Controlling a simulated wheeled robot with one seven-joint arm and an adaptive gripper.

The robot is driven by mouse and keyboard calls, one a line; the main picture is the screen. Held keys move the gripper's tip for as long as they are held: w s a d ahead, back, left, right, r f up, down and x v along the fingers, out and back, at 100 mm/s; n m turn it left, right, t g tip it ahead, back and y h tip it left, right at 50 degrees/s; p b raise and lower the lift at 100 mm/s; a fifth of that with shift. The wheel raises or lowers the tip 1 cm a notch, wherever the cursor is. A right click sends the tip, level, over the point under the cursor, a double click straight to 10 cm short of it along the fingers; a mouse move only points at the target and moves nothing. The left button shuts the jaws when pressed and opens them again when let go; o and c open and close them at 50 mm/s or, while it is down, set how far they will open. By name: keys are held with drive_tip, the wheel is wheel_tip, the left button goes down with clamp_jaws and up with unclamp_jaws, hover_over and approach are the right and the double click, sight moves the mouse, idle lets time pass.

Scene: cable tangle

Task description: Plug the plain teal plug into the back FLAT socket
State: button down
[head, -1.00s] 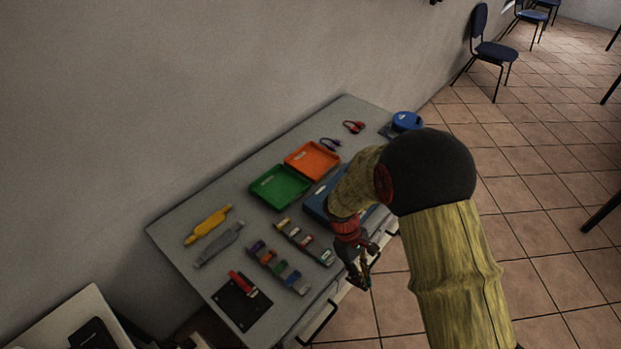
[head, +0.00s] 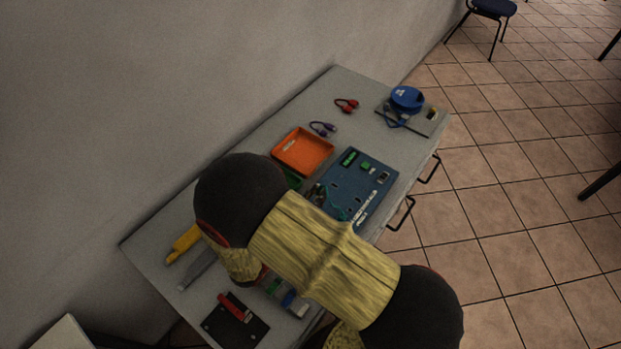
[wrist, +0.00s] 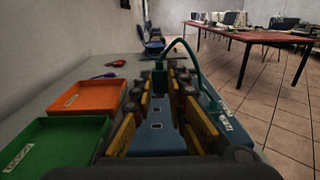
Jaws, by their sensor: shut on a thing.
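My gripper (wrist: 159,82) is shut on the teal plug (wrist: 159,77) in the wrist view. The plug sits between the fingertips, and its teal cable (wrist: 190,52) arches up and down to the right. The blue board (wrist: 160,141) lies under the fingers, with small dark openings in line between them. In the head view the blue board (head: 370,195) is partly covered by my arm, and my gripper (head: 318,193) is over its left part. The teal cable (head: 341,213) also shows there. Whether the plug touches a socket, and which socket is FLAT, I cannot tell.
An orange tray (head: 303,152) and a mostly hidden green tray (head: 292,179) lie left of the board. A purple cable (head: 322,128), a red cable (head: 346,105) and a blue reel (head: 407,98) lie farther back. Table is bare between them.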

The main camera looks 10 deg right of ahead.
drive_tip(key=shift+w+a, duration=0.2)
drive_tip(key=shift+w, duration=0.3)
drive_tip(key=shift+s, duration=0.1)
drive_tip(key=shift+f+b, duration=2.3)
drive_tip(key=shift+f, duration=0.2)
drive_tip(key=shift+p, duration=0.45)
